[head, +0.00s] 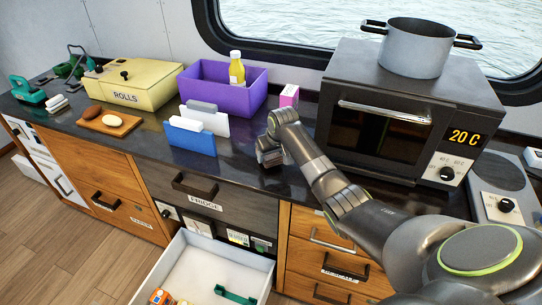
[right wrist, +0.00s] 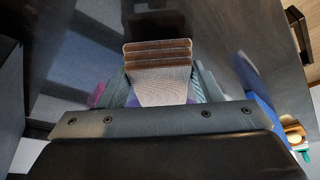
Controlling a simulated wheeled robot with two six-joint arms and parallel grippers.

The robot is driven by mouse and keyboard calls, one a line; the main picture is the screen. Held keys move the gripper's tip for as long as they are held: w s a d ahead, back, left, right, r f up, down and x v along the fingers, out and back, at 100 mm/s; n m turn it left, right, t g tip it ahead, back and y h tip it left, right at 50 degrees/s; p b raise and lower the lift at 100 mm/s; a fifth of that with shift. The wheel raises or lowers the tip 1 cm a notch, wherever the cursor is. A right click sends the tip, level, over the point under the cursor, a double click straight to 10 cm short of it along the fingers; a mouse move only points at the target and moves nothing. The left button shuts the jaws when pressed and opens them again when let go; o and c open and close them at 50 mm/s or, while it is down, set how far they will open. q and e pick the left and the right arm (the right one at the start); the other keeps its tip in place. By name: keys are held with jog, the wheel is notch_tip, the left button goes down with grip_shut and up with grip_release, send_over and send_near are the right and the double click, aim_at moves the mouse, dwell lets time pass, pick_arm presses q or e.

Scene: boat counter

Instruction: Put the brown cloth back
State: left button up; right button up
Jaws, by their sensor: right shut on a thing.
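My right gripper (head: 270,154) hangs over the dark counter, between the blue rack and the oven. In the right wrist view it is shut on the brown cloth (right wrist: 158,62), a folded, layered piece with a ribbed brown edge that sticks out between the fingers. In the head view the cloth is mostly hidden by the gripper. My left gripper is not in view.
A purple bin (head: 212,97) with a yellow bottle (head: 237,70) stands behind the rack. A pink box (head: 289,95) and the oven (head: 385,125) with a pot (head: 415,48) are close to my right arm. An open drawer (head: 172,262) juts out below the counter.

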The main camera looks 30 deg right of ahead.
jog(key=shift+s+f, duration=0.15)
jog(key=shift+f, duration=0.45)
jog(key=shift+f, duration=0.1)
jog(key=o, duration=0.9)
jog(key=shift+o, duration=0.2)
jog(key=shift+s+r, duration=0.1)
jog(key=shift+r, duration=0.5)
jog(key=b+v, duration=0.1)
jog(key=v, duration=1)
jog(key=shift+s+f, duration=0.1)
jog(key=shift+f, duration=0.05)
